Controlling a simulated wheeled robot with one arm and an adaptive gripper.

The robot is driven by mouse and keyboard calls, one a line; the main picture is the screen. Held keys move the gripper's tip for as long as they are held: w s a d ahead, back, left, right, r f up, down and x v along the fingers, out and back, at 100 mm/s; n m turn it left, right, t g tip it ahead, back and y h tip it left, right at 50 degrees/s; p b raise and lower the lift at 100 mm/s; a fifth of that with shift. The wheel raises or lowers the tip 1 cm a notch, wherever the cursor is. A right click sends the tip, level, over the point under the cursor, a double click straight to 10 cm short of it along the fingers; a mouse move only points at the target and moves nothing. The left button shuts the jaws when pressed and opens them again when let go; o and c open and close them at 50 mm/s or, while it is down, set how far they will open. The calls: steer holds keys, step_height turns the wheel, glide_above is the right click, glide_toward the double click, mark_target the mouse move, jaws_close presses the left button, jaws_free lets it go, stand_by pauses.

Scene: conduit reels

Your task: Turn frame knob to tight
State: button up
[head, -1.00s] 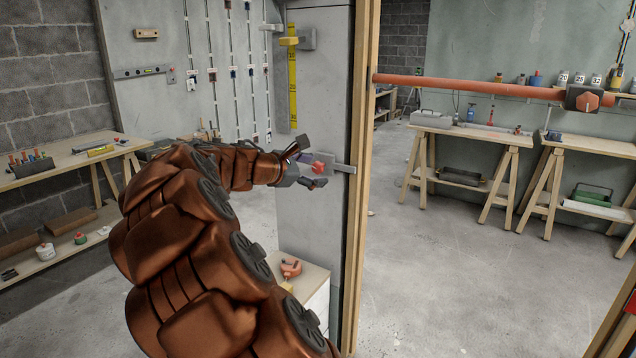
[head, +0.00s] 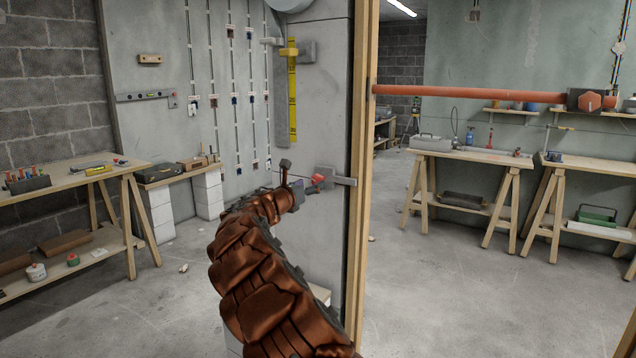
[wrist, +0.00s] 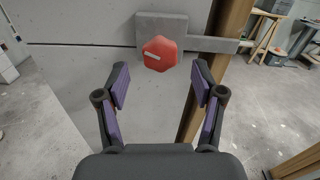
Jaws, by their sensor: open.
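A red hexagonal knob (wrist: 160,53) with a pale, slightly tilted line on its face sits on a grey bracket (wrist: 220,42) that reaches to the wooden frame post. The knob (head: 317,182) also shows in the head view, just left of the wooden frame post (head: 361,150). My gripper (wrist: 156,82) is open and empty, its purple-padded fingers spread either side. In the wrist view the knob lies beyond the fingertips, about midway between them and apart from them. In the head view my gripper (head: 297,186) is just left of the knob and partly hidden by my arm.
A long orange-red bar (head: 470,93) runs right from the post to a dark block with another red knob (head: 589,101). A yellow level (head: 292,95) hangs on the grey wall above. Workbenches stand left (head: 75,180) and right (head: 470,153). The floor right of the post is clear.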

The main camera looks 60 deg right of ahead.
mark_target(315, 181)
steer(key=shift+w+d, duration=0.1)
steer(key=shift+d, duration=1.3)
steer(key=shift+w+d+r, duration=0.1)
steer(key=shift+d, duration=1.1)
steer(key=c, duration=1.2)
steer(key=shift+o, duration=0.2)
